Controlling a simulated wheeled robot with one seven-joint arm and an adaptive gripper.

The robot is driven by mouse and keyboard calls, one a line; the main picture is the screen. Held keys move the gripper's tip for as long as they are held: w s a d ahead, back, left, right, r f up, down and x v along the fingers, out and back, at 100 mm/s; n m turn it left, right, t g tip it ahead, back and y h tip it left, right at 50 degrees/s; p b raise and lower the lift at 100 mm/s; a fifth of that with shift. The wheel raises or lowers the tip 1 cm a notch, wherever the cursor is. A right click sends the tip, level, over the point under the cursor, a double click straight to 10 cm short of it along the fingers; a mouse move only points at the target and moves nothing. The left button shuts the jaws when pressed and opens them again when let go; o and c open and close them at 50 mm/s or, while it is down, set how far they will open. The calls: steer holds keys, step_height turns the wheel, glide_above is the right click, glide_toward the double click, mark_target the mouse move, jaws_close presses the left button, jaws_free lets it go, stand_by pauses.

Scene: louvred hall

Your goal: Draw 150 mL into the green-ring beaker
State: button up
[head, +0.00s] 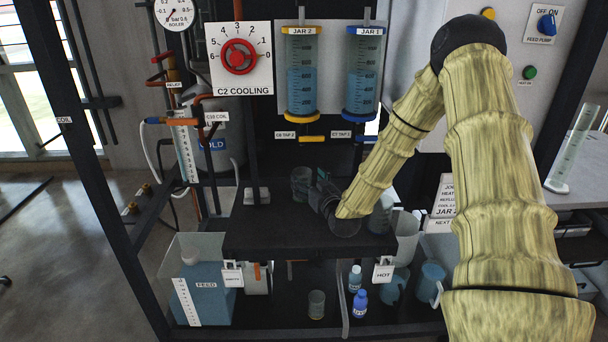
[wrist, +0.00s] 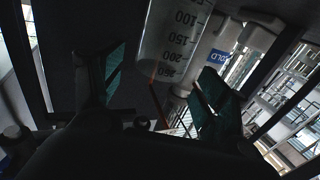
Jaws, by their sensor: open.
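A clear beaker (head: 301,180) stands at the back of the black shelf (head: 270,232), below jar 2. My gripper (head: 317,190) is open just to the right of this beaker. In the wrist view a graduated beaker (wrist: 175,35), marked 100 to 250, shows between the open fingers (wrist: 163,68), with gaps to both. I cannot make out a green ring on it. Jar 2 (head: 302,75), yellow-ringed, and jar 1 (head: 363,75), blue-ringed, hold blue liquid. A yellow tap handle (head: 311,139) is under jar 2.
Another clear beaker (head: 381,214) and a white jug (head: 406,236) stand on the right, behind my arm. A small beaker (head: 316,304), bottles (head: 360,303) and blue mugs (head: 431,282) are on the lower shelf. The front of the black shelf is clear.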

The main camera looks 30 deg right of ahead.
steer(key=s, duration=0.5)
steer(key=s+a, duration=0.1)
steer(key=s, duration=0.1)
steer(key=shift+s, duration=0.15)
